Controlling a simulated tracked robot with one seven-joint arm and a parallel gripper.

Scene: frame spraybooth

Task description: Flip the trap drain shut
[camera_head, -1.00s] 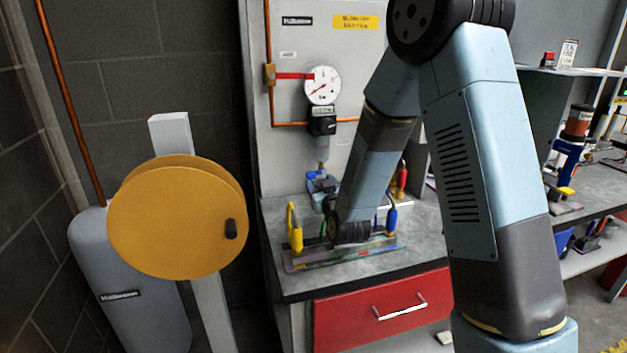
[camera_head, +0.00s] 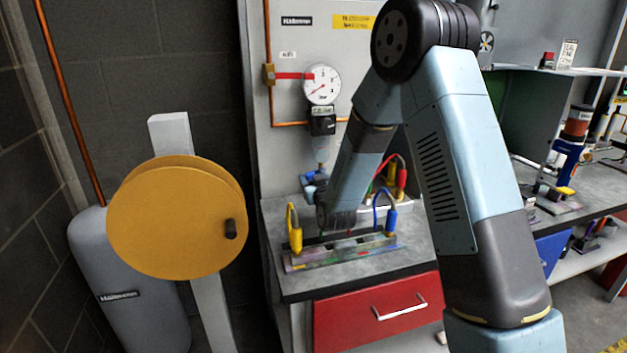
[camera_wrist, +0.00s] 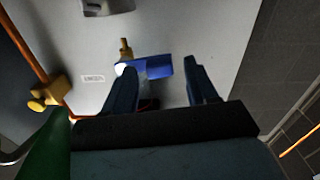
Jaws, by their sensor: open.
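The trap (camera_head: 321,150) hangs under the round gauge on the grey wall panel, with a brass fitting at its bottom. In the wrist view a blue piece, which looks like the drain's lever (camera_wrist: 157,66), lies crosswise ahead of my gripper. A brass stub (camera_wrist: 125,48) stands beside it. My gripper (camera_wrist: 163,74) is open, its dark blue fingers on either side of part of the lever; I cannot tell whether they touch it. In the head view my arm partly hides the gripper below the trap.
The pressure gauge (camera_head: 321,84) and a red-handled valve (camera_head: 270,75) are above. On the bench below, yellow and blue hose fittings (camera_head: 295,238) stand on a rail close to my wrist. A yellow reel (camera_head: 170,222) stands at left.

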